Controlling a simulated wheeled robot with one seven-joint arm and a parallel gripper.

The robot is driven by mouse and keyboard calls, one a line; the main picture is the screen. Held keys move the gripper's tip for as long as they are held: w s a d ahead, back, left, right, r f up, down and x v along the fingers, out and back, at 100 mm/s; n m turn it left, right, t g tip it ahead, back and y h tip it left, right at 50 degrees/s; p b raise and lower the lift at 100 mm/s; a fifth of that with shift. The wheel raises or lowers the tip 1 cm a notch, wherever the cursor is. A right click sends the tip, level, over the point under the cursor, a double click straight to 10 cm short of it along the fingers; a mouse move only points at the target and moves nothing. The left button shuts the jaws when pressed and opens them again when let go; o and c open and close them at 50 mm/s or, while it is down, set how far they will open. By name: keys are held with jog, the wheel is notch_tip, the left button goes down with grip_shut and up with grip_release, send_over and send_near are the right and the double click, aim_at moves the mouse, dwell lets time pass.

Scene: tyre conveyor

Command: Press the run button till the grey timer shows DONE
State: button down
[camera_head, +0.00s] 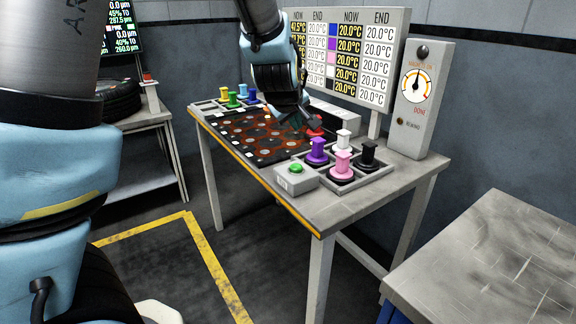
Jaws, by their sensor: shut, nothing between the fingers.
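A grey timer panel (416,130) stands at the right back of the table, with a white dial (415,86) whose needle points roughly upward. The word DONE is printed in red under the dial, and the round lamp (422,52) at the top looks dark. A green button (296,168) sits on a small grey box at the table's front edge; I cannot read the box's label, so I cannot confirm it is the run button. My gripper (309,124) is shut and empty, pointing down over the table behind the green button, apart from it. A red item beside its fingertips is partly hidden.
A grey tray (377,181) holds purple, white, pink and black knobbed pieces right of the button. A dark plate with orange-brown rings (250,150) lies left of it. More coloured pieces stand at the far left. A temperature board (347,62) rises behind. Another table (490,260) is at right.

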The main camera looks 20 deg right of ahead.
aim_at(296, 168)
jog(key=shift+f, duration=0.1)
notch_tip(296, 168, down, 9)
jog(key=b, duration=0.8)
jog(key=shift+s, duration=0.1)
dwell(1.7)
jog(key=shift+f+b, duration=0.25)
jog(key=shift+b, duration=0.15)
jog(key=shift+f+b, duration=0.45)
jog(key=shift+f, duration=0.15)
dwell(0.8)
jog(key=shift+r, duration=0.1)
jog(key=shift+r+p, duration=0.9)
jog(key=shift+p, duration=0.05)
jog(key=shift+d+r, duration=0.1)
jog(key=shift+r, duration=0.05)
